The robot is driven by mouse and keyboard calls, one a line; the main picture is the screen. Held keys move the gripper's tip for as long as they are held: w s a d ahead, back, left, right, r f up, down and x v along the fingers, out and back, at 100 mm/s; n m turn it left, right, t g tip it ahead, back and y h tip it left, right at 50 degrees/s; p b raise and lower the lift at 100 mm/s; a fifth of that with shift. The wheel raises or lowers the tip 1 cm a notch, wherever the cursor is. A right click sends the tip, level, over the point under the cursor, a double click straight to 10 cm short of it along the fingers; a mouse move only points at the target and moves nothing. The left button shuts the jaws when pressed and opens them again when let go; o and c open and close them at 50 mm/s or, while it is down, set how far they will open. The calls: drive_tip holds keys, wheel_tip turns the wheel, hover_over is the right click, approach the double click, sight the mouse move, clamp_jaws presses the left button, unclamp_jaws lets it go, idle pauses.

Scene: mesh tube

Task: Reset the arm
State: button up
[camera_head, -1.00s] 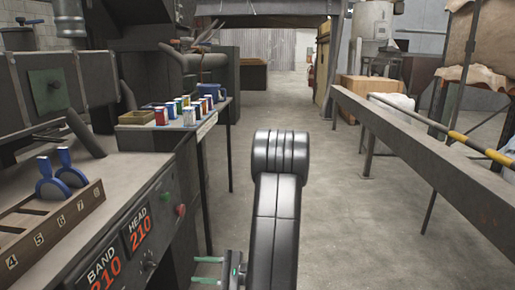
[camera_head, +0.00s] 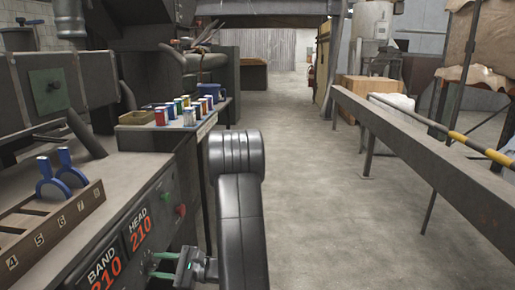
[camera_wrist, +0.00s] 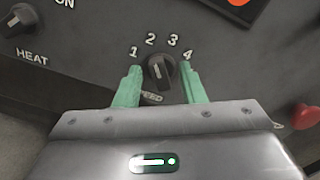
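My gripper (camera_head: 153,265) is at the lower middle of the head view, close to the front panel of the machine (camera_head: 175,225). Its two green fingers point left toward the panel. In the wrist view my gripper (camera_wrist: 160,70) is open, and the black speed knob (camera_wrist: 160,72), with a pale pointer line, shows between the fingers. The knob is ringed by the numbers 1 to 4. No finger clearly touches it, and I cannot tell how deep the fingers reach around it. The gripper body covers part of the label below the knob.
A red button (camera_wrist: 304,117) and a heat knob (camera_wrist: 17,20) flank the speed knob. A rack with blue-handled levers (camera_head: 50,215) stands at left. Several small cans (camera_head: 187,108) stand on a shelf. A long rail (camera_head: 410,145) runs along the right. Open floor (camera_head: 320,220) lies between.

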drive_tip(key=m+p, duration=0.6)
drive_tip(key=shift+w+r+m+p, duration=0.15)
drive_tip(key=shift+r+m+p, duration=0.15)
drive_tip(key=shift+m, duration=0.1)
drive_tip(key=shift+w+f+m+p, duration=0.1)
drive_tip(key=shift+f+m+p, duration=0.05)
drive_tip(key=shift+m+p, duration=1.25)
drive_tip(key=shift+w+f+m+p, duration=0.15)
drive_tip(key=shift+m+p, duration=0.85)
drive_tip(key=shift+m, duration=0.8)
drive_tip(key=shift+s, duration=0.15)
